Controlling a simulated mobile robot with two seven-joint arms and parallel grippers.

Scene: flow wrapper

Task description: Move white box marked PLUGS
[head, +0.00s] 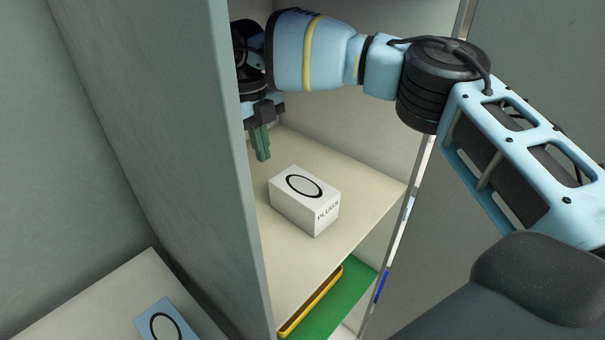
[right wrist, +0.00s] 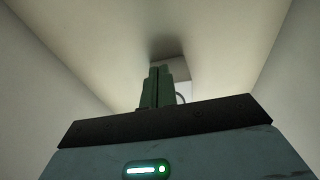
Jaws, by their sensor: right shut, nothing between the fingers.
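The white box marked PLUGS (head: 304,201) sits upright on a cream shelf inside the cabinet, with a black oval ring on its top. My right gripper (head: 262,158) is inside the cabinet, above and to the left of the box, apart from it. Its green fingers point down and are shut with nothing between them. In the right wrist view the shut fingers (right wrist: 158,88) show in the middle, with part of the white box (right wrist: 184,75) behind them, mostly hidden. My left gripper is not in view.
The shelf (head: 350,215) has free room around the box. The cabinet's left wall (head: 215,150) stands close beside my right gripper. Below is a green surface (head: 345,310) with a yellow-edged item (head: 312,300). A blue box (head: 163,322) lies on a pale surface (head: 95,300) at lower left.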

